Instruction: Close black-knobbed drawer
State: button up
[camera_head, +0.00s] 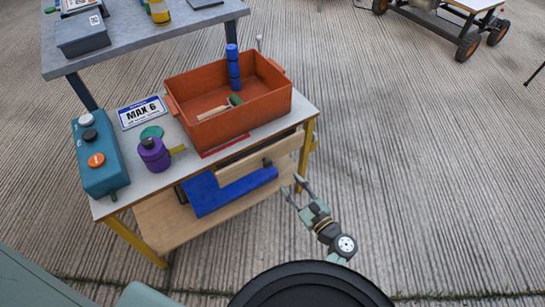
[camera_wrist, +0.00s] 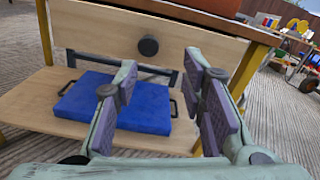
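The drawer has a pale wooden front (camera_head: 240,171) under the right part of the table's edge. In the wrist view the front (camera_wrist: 100,30) spans the upper picture, with one round black knob (camera_wrist: 148,46). The knob also shows in the head view (camera_head: 267,162). The drawer front stands out a little from under the tabletop, with a narrow gap above it. My gripper (camera_head: 293,185) is open and empty, in front of and to the right of the drawer. In the wrist view its fingers (camera_wrist: 165,95) are spread below the knob, apart from it.
A blue case (camera_wrist: 120,105) with dark handles lies on the lower wooden shelf (camera_wrist: 40,125). A yellow table leg (camera_wrist: 246,72) stands right of the drawer. An orange crate (camera_head: 235,115), purple canister (camera_head: 154,158) and teal box (camera_head: 98,165) sit on top.

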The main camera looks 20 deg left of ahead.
aim_at(269, 165)
jog(key=shift+o, duration=0.7)
jog(key=shift+s+a+f+m, duration=0.25)
jog(key=shift+s+a+m, duration=0.35)
jog(key=shift+m, duration=0.6)
jog(key=b+x, duration=0.2)
jog(key=x, duration=0.8)
jog(key=shift+w+a+f+b, duration=0.1)
jog(key=shift+w+a+b, duration=0.05)
jog(key=shift+a+b, duration=0.15)
jog(key=shift+d, duration=0.1)
jog(key=shift+c, duration=0.2)
grip_shut()
